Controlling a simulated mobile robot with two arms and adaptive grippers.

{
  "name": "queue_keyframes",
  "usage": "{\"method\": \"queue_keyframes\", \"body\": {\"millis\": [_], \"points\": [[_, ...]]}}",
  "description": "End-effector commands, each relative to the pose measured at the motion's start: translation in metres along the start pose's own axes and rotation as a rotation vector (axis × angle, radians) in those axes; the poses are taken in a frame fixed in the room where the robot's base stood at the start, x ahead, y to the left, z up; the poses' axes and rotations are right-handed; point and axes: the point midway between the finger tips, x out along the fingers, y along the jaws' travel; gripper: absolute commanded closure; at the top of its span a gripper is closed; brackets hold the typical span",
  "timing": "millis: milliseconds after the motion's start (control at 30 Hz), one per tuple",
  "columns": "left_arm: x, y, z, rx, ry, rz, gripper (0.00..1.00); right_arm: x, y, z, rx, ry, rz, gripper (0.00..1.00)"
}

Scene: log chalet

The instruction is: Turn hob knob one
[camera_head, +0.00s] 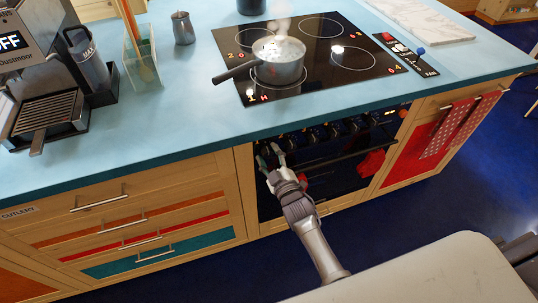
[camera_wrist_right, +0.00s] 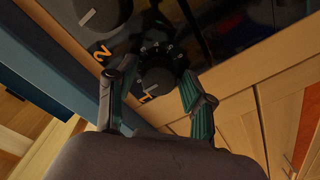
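Hob knob one (camera_wrist_right: 157,80) is a dark round knob with an orange "1" beside it, at the left end of the knob row on the oven front. My right gripper (camera_wrist_right: 158,70) is open, with one green-padded finger on each side of this knob. Small gaps seem to show between fingers and knob; contact is hard to tell. In the head view my right gripper (camera_head: 270,157) is at the left end of the panel and hides knob one. The black hob (camera_head: 330,95) lies above, with a lit "1 H" mark at its front left. My left gripper is not in view.
Knob two (camera_wrist_right: 100,15) is close beside knob one, marked with an orange "2". A steel pan (camera_head: 278,62) stands on the hob, its handle pointing left. The countertop edge (camera_head: 200,145) overhangs the panel. Wooden drawers (camera_head: 140,222) are to the left.

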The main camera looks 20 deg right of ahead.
Motion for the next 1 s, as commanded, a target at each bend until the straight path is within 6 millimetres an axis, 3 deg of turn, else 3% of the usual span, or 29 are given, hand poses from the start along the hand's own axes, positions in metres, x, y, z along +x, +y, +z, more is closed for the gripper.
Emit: {"method": "queue_keyframes", "body": {"millis": [300,433,800,1000], "points": [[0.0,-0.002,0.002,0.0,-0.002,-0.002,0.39,0.0,0.001,-0.001,0.001,0.003,0.002,0.39],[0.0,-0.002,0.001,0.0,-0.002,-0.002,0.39,-0.009,0.0,0.0,0.001,0.001,0.001,0.39],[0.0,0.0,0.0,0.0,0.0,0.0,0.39,-0.084,0.0,0.0,0.0,0.001,0.0,0.39],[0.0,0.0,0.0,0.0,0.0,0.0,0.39,-0.112,0.0,0.0,0.001,0.001,0.001,0.39]]}}
